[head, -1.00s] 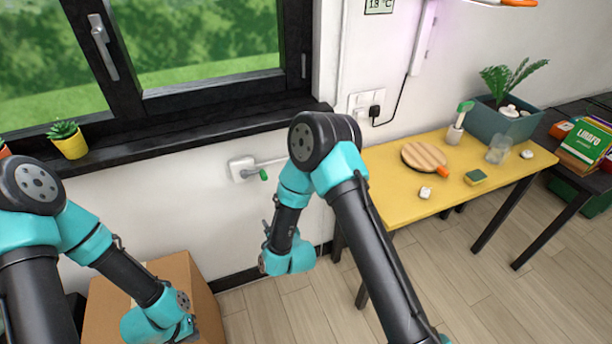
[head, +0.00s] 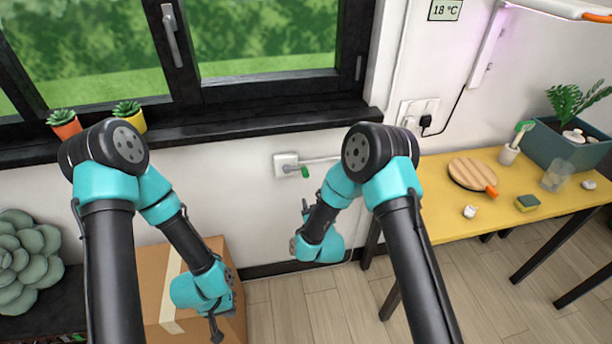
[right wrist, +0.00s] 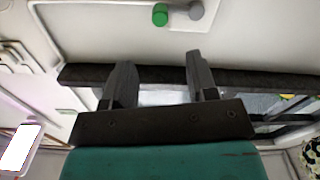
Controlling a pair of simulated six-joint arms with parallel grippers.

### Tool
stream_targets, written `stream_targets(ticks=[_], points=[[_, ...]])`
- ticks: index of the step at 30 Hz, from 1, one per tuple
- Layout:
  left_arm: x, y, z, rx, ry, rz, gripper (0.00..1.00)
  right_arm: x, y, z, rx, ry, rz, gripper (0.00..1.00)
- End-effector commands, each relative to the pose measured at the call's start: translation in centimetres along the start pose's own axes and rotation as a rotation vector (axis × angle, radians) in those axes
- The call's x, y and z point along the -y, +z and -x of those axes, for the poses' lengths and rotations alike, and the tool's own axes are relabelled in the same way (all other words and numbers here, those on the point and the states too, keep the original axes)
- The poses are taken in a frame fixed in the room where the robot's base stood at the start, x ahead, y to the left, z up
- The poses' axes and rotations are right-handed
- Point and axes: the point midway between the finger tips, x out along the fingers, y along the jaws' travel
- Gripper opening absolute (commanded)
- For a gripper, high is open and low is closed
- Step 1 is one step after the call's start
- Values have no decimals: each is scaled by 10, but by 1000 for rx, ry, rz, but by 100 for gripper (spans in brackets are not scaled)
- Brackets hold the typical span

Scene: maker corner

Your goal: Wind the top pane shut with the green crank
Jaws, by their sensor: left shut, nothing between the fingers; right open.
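The green crank handle (head: 305,172) sits on a short grey arm beside a white wall box (head: 286,165) under the window sill. My right gripper (head: 305,208) is just below the crank in the head view, open and empty, not touching it. In the right wrist view, the green handle (right wrist: 160,14) lies beyond my open fingers (right wrist: 158,68), at the top edge. My left gripper (head: 216,330) is shut and empty, low in front of the cardboard box. The dark-framed window (head: 265,87) shows at the top; no separate top pane is identifiable.
The black sill (head: 250,126) juts out above the crank and carries two potted plants. A cardboard box (head: 158,280) stands below left. A yellow table (head: 450,220) with a round board and small items stands at right. Floor is clear between box and table.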

Motion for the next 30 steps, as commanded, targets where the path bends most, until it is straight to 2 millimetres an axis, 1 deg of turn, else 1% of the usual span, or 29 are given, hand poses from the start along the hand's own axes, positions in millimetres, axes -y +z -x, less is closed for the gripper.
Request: stream_targets(ticks=[1,9,21,25,30], points=[[0,0,0,0,0,0,0,0,0,-9,-2,2,-1,53],[0,0,0,0,0,0,0,0,0,-55,0,1,1,53],[0,0,0,0,0,0,0,0,0,-115,0,1,0,53],[0,0,0,0,0,0,0,0,1,-129,1,0,0,53],[0,0,0,0,0,0,0,0,1,-136,1,0,0,53]])
